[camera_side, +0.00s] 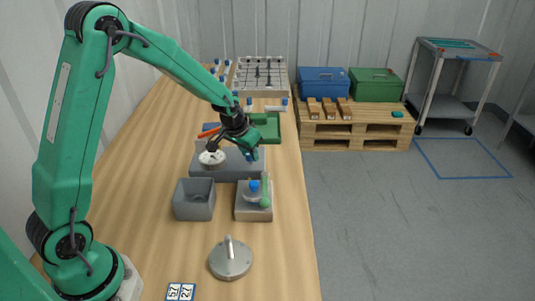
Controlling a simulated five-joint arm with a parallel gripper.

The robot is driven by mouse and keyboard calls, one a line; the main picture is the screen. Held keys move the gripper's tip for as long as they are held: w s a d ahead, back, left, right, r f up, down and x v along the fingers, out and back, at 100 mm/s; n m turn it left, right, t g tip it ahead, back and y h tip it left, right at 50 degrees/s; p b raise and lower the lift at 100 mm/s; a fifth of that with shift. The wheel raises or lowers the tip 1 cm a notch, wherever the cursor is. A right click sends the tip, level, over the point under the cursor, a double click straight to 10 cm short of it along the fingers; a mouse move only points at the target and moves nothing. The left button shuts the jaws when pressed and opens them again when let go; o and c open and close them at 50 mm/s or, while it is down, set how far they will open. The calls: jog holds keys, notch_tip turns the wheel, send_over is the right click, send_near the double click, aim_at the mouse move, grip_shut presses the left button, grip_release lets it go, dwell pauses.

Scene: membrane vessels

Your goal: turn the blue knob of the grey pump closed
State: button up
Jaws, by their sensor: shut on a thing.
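The grey pump (228,171) is a low grey block across the middle of the wooden bench, with a round white dial (211,157) on its left part. The blue knob (255,154) is at the pump's right part, mostly hidden behind my gripper. My gripper (250,153) reaches down from the upper left and is shut on the blue knob. The fingers are small here, and the knob's turn angle cannot be read.
In front of the pump stand an open grey box (194,208) and a pale block (254,213) with a blue ball and green part. A metal disc with a handle (231,261) lies nearer. A green tray (271,128) and a rack (261,88) are behind.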

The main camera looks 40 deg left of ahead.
jog(key=shift+o, duration=0.2)
jog(key=shift+m, duration=1.1)
jog(key=shift+a, duration=0.1)
jog(key=o, duration=1)
jog(key=shift+c, duration=0.2)
jog(key=shift+r, duration=0.1)
jog(key=v, duration=0.7)
jog(key=shift+r, duration=0.3)
jog(key=shift+s, duration=0.1)
